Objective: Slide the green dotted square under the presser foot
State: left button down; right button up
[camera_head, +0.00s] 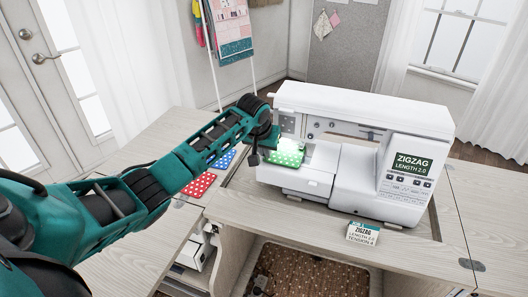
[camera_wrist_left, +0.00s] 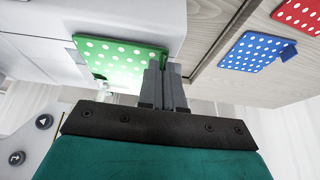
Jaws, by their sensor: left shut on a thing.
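The green dotted square (camera_head: 288,154) lies flat over the left end of the white sewing machine (camera_head: 352,175), under the lit area by the needle. In the left wrist view, my left gripper (camera_wrist_left: 162,66) is shut on an edge of the green dotted square (camera_wrist_left: 112,60). In the head view, this gripper (camera_head: 273,153) is at the square's left side, partly hidden by its own wrist. The presser foot is too small to make out clearly, so I cannot tell whether the square is beneath it. My right gripper is not in view.
A red dotted square (camera_head: 198,184) and a blue dotted square (camera_head: 224,160) lie on the table left of the machine. A card (camera_head: 362,233) reading zigzag, length 2.0, tension 4 stands in front. The machine's screen (camera_head: 413,164) shows zigzag, length 2.0.

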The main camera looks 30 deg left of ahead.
pick_arm(q)
jog(key=shift+w, duration=0.1)
dwell(0.4)
jog(key=shift+p, duration=0.45)
jog(key=c, duration=1.2)
grip_release()
jog(key=v, duration=1.2)
jog(key=shift+s+r, duration=0.2)
jog(key=shift+r, duration=0.15)
jog(key=shift+d, duration=0.1)
